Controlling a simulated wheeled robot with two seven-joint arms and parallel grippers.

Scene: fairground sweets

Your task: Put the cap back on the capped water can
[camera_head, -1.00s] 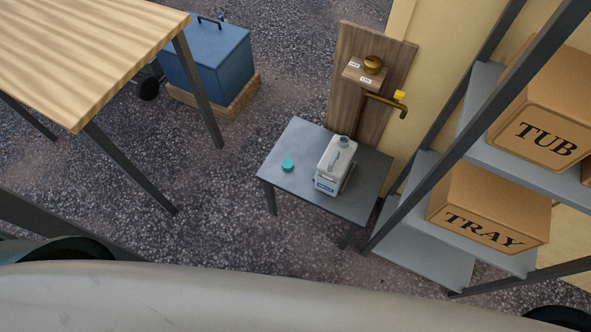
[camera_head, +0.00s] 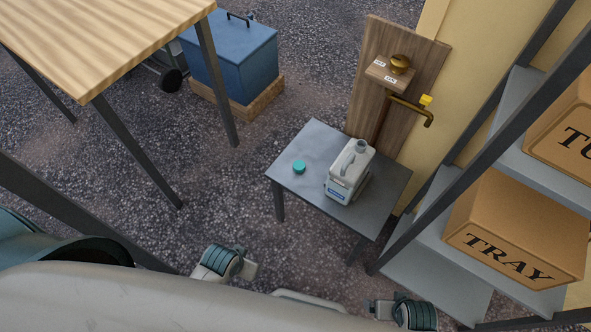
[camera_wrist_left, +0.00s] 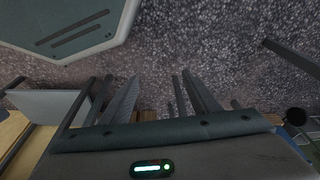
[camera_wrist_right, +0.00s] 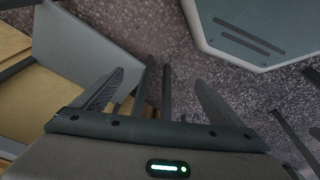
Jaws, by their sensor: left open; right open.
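The water can (camera_head: 350,172) is a pale grey jug with a handle and a blue label. It stands upright on a small grey table (camera_head: 311,192), its neck (camera_head: 361,146) uncovered at the far end. The teal cap (camera_head: 299,167) lies on the same table, left of the can and apart from it. My left gripper (camera_wrist_left: 150,95) is open and empty over the gravel in the left wrist view. My right gripper (camera_wrist_right: 165,95) is open and empty in the right wrist view. Both are well short of the table; in the head view only parts of my arms show at the bottom edge.
A metal shelf with boxes marked TRAY (camera_head: 515,230) and TUB (camera_head: 565,130) stands right of the small table. A wooden-topped table (camera_head: 95,40) and a blue cooler (camera_head: 232,60) are at left.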

